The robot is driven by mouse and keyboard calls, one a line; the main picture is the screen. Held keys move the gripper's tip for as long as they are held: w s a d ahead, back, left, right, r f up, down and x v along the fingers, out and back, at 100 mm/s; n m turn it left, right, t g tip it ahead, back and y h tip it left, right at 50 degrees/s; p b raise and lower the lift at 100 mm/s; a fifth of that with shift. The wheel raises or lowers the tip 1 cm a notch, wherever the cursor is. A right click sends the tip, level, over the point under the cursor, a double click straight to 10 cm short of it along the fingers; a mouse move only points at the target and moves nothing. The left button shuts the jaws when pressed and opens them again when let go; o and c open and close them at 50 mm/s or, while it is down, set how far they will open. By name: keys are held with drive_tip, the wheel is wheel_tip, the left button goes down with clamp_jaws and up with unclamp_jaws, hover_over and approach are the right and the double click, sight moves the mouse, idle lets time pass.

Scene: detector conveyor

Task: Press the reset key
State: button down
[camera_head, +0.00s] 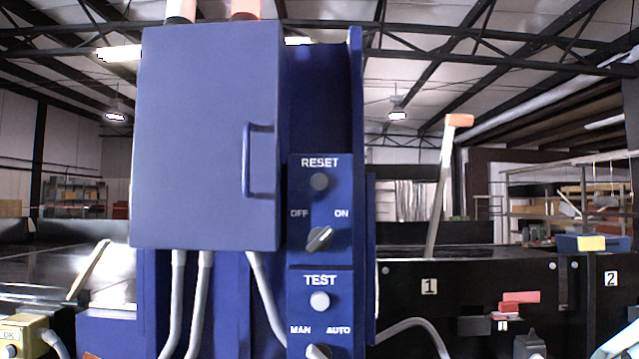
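The reset key (319,182) is a dark round button under the white word RESET on the blue control panel (298,256), right of centre in the head view. Below it is a grey OFF/ON selector knob (319,239), its pointer turned toward the upper right. Lower down, a light round TEST button (319,301) sits above a MAN/AUTO knob (318,351), which is cut by the bottom edge. My gripper is not in view, and nothing covers the reset key.
A blue cabinet door (205,140) with a handle (247,160) stands left of the panel. Grey conduits (178,300) run below it. A black conveyor side (450,290) with labels is at right, with a pale post (440,190) tipped in orange. A yellowish box (25,335) is at lower left.

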sight(327, 181)
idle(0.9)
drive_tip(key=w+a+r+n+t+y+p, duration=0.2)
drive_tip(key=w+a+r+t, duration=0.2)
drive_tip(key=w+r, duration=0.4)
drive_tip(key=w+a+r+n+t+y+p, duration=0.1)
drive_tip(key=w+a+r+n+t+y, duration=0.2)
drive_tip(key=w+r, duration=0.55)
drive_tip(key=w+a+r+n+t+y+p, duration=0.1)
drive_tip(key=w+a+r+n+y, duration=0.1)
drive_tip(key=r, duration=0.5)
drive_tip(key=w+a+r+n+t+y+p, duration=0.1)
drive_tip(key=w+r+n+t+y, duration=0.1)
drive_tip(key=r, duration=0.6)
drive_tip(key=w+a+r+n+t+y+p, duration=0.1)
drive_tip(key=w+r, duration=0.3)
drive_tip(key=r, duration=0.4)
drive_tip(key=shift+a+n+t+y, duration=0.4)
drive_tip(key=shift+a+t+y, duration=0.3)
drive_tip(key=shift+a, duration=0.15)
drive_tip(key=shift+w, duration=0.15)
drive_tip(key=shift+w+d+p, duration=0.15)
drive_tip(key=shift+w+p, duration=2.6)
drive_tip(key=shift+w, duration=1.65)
